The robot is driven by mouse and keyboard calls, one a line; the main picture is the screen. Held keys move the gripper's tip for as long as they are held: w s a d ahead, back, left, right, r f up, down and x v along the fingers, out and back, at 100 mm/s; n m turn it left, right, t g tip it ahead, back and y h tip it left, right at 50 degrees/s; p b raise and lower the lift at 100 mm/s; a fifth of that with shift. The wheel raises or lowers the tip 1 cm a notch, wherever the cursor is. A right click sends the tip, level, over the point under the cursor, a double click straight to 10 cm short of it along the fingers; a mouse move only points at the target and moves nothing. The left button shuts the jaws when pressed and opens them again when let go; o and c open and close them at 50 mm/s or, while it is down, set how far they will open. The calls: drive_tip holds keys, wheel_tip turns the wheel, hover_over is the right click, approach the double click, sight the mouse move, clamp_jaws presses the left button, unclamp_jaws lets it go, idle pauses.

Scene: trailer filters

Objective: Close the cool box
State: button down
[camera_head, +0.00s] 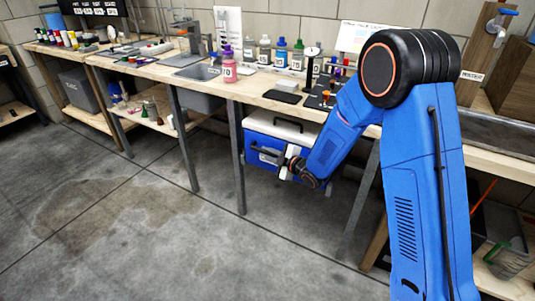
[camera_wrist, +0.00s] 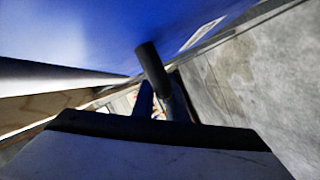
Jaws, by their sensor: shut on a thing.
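The cool box (camera_head: 254,143) has a blue body and stands under the workbench. Its white lid (camera_head: 285,126), with a dark handle on top, lies about flat over the body. I cannot tell if it sits fully down. My gripper (camera_head: 262,152) is at the front of the box, below the lid. In the wrist view, the blue side of the box (camera_wrist: 100,30) fills the upper left. My gripper (camera_wrist: 155,95) is shut on a dark bar (camera_wrist: 153,68) close to that side. My wrist hides the lower right of the box.
The workbench (camera_head: 215,85) stands over the cool box, with its metal legs (camera_head: 241,165) close by. Bottles, including a pink one (camera_head: 229,72), and small tools are on top. The concrete floor (camera_head: 150,220) in front is clear.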

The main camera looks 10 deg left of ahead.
sight(277, 148)
drive_tip(key=shift+w+d, duration=0.3)
drive_tip(key=shift+w, duration=0.4)
drive_tip(key=shift+w+d, duration=0.35)
drive_tip(key=shift+w, duration=0.4)
drive_tip(key=shift+w+d, duration=0.3)
drive_tip(key=shift+w, duration=0.4)
drive_tip(key=c, duration=1.8)
unclamp_jaws()
drive_tip(key=shift+o, duration=0.2)
drive_tip(key=shift+d, duration=0.1)
drive_tip(key=v, duration=1.7)
drive_tip(key=shift+s, duration=0.15)
